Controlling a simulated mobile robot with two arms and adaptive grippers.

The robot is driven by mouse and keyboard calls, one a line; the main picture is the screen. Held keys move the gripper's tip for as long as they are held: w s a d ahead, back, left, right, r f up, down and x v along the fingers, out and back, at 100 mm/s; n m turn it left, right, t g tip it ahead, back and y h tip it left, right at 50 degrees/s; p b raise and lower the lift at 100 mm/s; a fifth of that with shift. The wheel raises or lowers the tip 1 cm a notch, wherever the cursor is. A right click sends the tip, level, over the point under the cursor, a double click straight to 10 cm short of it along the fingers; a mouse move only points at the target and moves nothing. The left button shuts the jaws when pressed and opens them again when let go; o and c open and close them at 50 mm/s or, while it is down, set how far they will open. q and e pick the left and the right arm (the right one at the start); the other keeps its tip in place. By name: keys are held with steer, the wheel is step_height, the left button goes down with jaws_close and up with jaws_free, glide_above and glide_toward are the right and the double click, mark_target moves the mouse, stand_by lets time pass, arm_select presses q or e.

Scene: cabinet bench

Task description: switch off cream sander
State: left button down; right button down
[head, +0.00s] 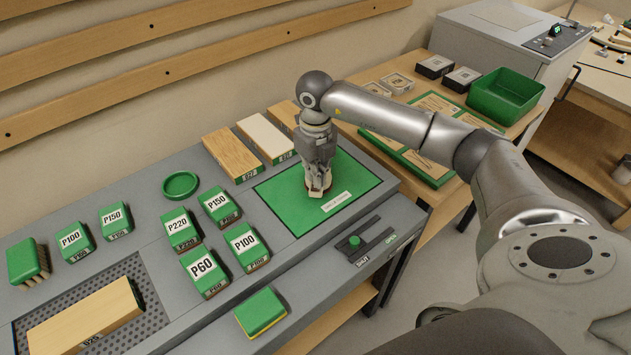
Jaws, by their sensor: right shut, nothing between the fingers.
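My right gripper (318,188) is shut and points down over the green mat (290,212) on the grey bench. A small cream and brown piece (317,183) shows right at the fingertips, low over the mat. It may be the cream sander, but the gripper hides most of it and I cannot make out a switch. I cannot tell whether the fingertips touch it. A white label (336,202) lies on the mat just right of the gripper. My left gripper is not in view.
Several green sanding blocks (202,268), a green ring dish (180,185) and a brush (25,262) stand left. Wooden boards (231,154) lie behind the mat. A slider with a green knob (354,241) sits in front. A green bin (505,94) stands back right.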

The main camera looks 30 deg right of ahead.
mark_target(315, 187)
steer(key=shift+s+f+b, duration=0.1)
steer(key=shift+f+b, duration=0.9)
steer(key=shift+f, duration=0.35)
stand_by(1.0)
steer(key=shift+r, duration=0.1)
steer(key=shift+r+p, duration=0.7)
steer(key=shift+r, duration=0.15)
steer(key=shift+r+p, duration=1.55)
steer(key=shift+r, duration=1.1)
steer(key=shift+f, duration=0.1)
